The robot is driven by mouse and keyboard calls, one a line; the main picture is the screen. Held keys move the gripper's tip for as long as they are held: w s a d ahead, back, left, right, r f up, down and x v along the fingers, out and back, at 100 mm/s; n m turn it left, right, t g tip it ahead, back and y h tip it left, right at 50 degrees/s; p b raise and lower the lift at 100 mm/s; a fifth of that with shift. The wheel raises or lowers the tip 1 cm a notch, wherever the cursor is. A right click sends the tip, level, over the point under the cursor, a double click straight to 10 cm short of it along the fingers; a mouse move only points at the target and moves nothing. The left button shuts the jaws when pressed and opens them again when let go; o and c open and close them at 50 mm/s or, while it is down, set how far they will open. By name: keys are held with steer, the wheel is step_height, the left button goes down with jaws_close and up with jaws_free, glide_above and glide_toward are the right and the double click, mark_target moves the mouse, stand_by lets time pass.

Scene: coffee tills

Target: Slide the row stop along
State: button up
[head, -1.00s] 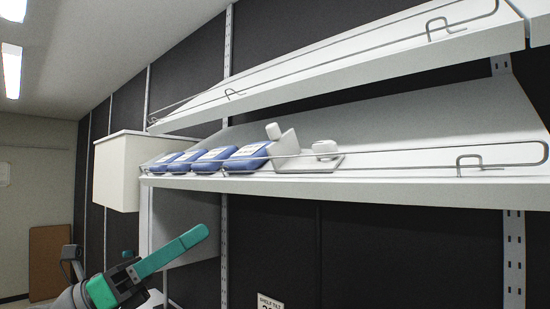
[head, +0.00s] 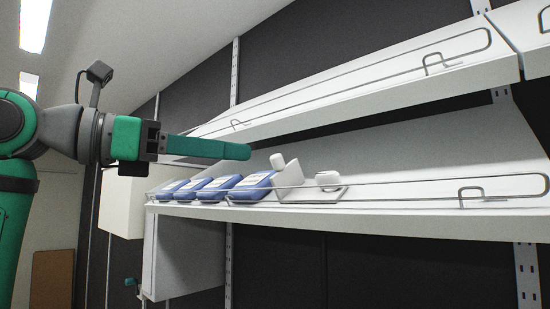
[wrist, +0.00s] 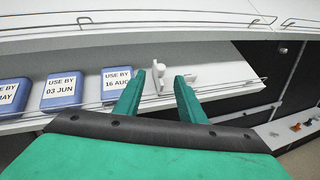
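The row stop (head: 296,187) is a white piece with an upright plate, a knob on top and another knob on its base. It stands on the middle shelf (head: 400,207), just right of a row of several blue packs (head: 221,184). In the wrist view the row stop (wrist: 157,76) shows beyond and between my fingertips. The blue packs (wrist: 62,92) there carry labels reading "USE BY" with dates. My gripper (head: 245,152) is in front of the shelf with its fingers pointing at it. In the wrist view my gripper (wrist: 159,82) is open, with nothing seen held.
A thin wire rail (head: 400,183) runs along the shelf's front edge. Another shelf (head: 370,88) with a rail hangs above. A white box (head: 122,203) is at the left end. The shelf right of the row stop is bare. Small coloured things (wrist: 296,127) lie lower right in the wrist view.

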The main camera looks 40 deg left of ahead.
mark_target(275, 158)
steer(key=x, duration=0.9)
steer(key=shift+w+d+f, duration=0.1)
steer(key=shift+w, duration=0.25)
jaws_close()
